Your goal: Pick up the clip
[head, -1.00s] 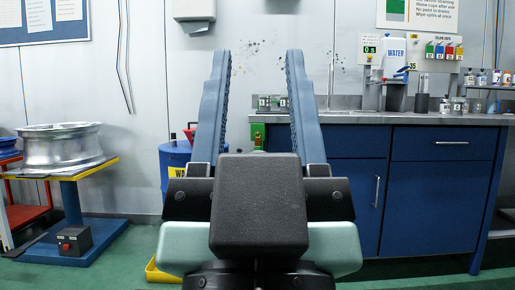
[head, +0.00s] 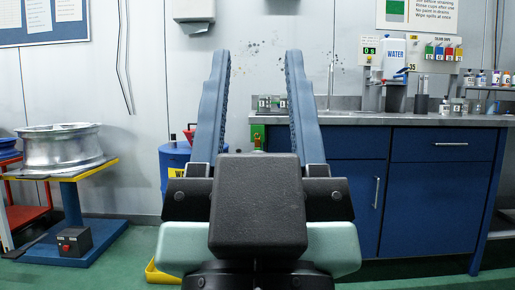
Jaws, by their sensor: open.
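My gripper (head: 257,60) is open and empty, its two long blue-grey fingers pointing away from me with a wide gap between them. A small green piece with a brass-coloured part (head: 257,138) shows between the fingers, at the left end of the counter. It may be the clip, but it is too small to tell. It looks well beyond the gripper and not touched by it. No other thing can be made out as a clip, and my gripper hides part of the middle of the view.
A blue cabinet with a grey counter (head: 430,119) stands at the right, with a water dispenser (head: 395,60) and bottles. A blue drum (head: 174,160) stands behind the left finger. A silver wheel (head: 60,147) rests on a stand at the left. Green floor shows between them.

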